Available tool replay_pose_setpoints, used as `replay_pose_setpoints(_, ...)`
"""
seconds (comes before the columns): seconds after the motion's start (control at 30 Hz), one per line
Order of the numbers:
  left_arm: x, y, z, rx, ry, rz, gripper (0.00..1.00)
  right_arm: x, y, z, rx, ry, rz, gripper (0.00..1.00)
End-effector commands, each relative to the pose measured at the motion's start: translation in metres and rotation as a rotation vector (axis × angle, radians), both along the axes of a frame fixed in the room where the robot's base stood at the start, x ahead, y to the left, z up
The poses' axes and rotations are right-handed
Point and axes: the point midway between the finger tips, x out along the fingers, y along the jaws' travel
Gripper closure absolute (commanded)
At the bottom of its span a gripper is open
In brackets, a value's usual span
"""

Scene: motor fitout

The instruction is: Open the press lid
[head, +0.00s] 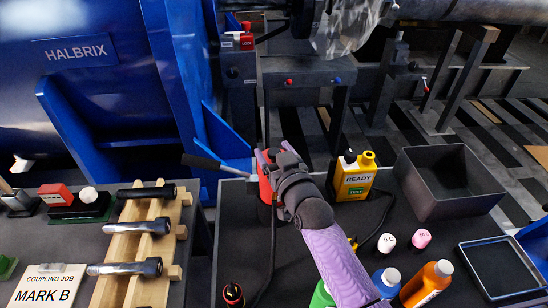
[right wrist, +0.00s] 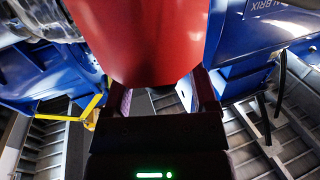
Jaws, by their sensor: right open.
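A red round-bodied thing (head: 265,190) stands at the table's back edge, beside the blue housing; I cannot tell whether it is the press. A dark bar-like handle (head: 203,162) reaches out to the left from near its top. I cannot make out a separate lid; my gripper covers much of the red thing's top. My right gripper (head: 275,158) is open at this top. In the right wrist view the smooth red body (right wrist: 140,40) fills the space ahead of the open fingers; contact cannot be told. My left gripper is not in view.
Bottles, including an orange one (head: 428,283), stand at front right. A wooden rack (head: 128,245) with dark-handled tools is at left. The large blue HALBRIX machine (head: 100,90) rises behind.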

Motion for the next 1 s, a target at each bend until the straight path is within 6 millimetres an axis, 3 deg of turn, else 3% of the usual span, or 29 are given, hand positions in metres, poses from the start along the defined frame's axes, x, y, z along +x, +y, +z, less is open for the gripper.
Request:
replay_pose_setpoints(0.27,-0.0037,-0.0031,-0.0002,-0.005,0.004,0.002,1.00,0.0020,0.0007,0.0008,0.000,0.000,0.000,0.27)
replay_pose_setpoints(0.6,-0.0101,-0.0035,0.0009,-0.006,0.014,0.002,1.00,0.0018,0.0007,0.0006,0.000,0.000,0.000,0.99)
replay_pose_setpoints(1.0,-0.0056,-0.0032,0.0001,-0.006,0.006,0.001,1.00,0.0017,0.0006,0.0003,0.000,0.001,0.000,1.00)
